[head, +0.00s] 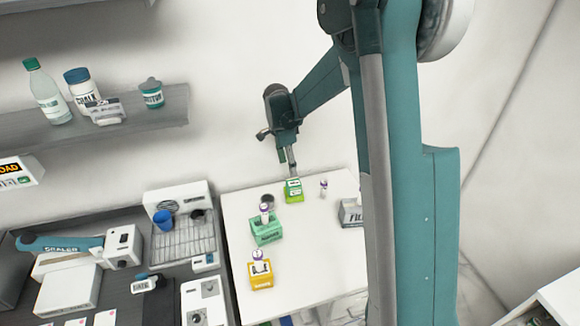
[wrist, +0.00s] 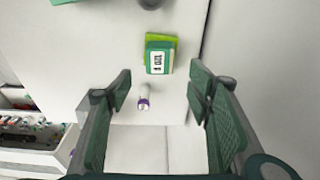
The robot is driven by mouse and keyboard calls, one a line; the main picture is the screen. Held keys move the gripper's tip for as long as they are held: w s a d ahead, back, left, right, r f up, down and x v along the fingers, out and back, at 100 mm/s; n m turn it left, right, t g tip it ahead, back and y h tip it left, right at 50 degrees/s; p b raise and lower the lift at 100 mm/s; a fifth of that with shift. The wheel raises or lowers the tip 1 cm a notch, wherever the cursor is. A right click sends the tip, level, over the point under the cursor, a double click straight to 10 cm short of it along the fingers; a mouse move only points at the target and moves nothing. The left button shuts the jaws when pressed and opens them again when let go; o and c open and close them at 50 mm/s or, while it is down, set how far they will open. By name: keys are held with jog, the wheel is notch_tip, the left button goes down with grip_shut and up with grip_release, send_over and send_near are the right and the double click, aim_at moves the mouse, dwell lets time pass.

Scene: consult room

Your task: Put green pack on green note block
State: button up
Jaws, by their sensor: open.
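A dark green pack with a white label (wrist: 157,61) lies on a lime-green block (wrist: 165,37), which looks like the green note block. The block's lime edge shows around the pack. In the head view the green pack (head: 293,184) tops the lime block (head: 294,197) near the back of the white table. My gripper (wrist: 160,90) is open and empty, with its fingers apart from the pack. In the head view my gripper (head: 290,160) is by the stack and partly overlaps it in the picture; the gap is hard to judge.
A purple-capped vial (head: 323,187) stands right of the stack; it shows between my fingers in the wrist view (wrist: 144,98). A teal-green block (head: 267,232) and a yellow block (head: 261,278) hold vials. A grey box (head: 350,214) sits at right. The table (head: 318,255) is clear in front.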

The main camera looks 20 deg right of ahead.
jog(key=shift+r, duration=0.1)
dwell(0.5)
jog(key=s+a+r+n+t+y, duration=0.1)
jog(key=s+a+r+n+t, duration=0.15)
jog(key=s+r+n, duration=1.1)
jog(key=s+a+r+n+t, duration=0.1)
jog(key=s+r+n+t, duration=0.1)
jog(key=s, duration=1.1)
jog(key=s+r+n+t, duration=0.2)
jog(key=s, duration=1.1)
jog(key=shift+a+r+t+y, duration=0.35)
jog(key=shift+y, duration=0.05)
